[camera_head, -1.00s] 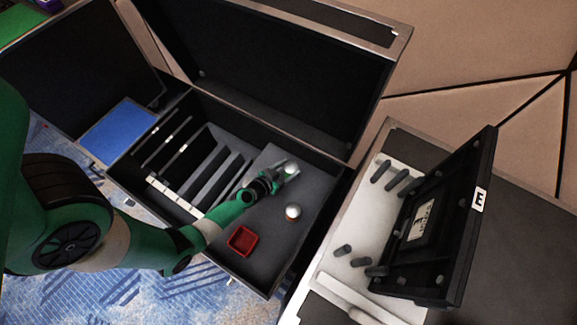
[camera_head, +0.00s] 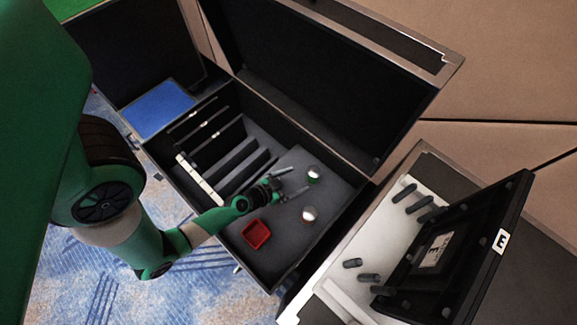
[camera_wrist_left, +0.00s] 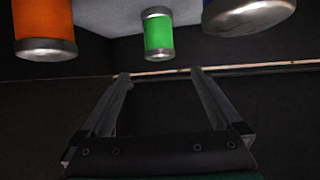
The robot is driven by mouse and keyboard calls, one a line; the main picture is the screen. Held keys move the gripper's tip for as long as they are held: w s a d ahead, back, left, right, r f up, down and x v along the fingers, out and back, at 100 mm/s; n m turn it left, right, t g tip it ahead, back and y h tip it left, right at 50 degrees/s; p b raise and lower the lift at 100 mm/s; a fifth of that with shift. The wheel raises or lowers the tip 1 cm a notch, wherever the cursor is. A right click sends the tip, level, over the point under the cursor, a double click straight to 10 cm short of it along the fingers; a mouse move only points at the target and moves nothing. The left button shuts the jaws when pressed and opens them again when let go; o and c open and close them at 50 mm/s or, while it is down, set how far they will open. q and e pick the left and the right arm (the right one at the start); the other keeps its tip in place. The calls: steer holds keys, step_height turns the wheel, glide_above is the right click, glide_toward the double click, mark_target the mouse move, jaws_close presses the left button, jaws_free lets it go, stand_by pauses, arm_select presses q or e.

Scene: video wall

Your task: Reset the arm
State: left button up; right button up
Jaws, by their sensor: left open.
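My left gripper (camera_head: 298,180) is open over the grey floor of the black case, its two fingers spread and empty. A green cylinder with a silver top (camera_head: 314,173) stands just beyond the fingertips, apart from them. An orange cylinder with a silver top (camera_head: 310,214) stands nearer the front. In the left wrist view, the open fingers (camera_wrist_left: 160,74) have nothing between them. There the green cylinder (camera_wrist_left: 159,36), the orange cylinder (camera_wrist_left: 44,26) and a blue, silver-capped object (camera_wrist_left: 248,14) show above the fingers. My right gripper is not in view.
A red tray (camera_head: 257,235) lies in the case (camera_head: 352,200) near my left wrist. Dark slotted dividers (camera_head: 238,157) fill its left side, and its raised lid (camera_head: 315,75) stands behind. A black panel marked E (camera_head: 480,215) stands on the right case.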

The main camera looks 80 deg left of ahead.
arm_select(q)
steer(key=v, duration=0.3)
steer(key=shift+r, duration=0.1)
stand_by(0.4)
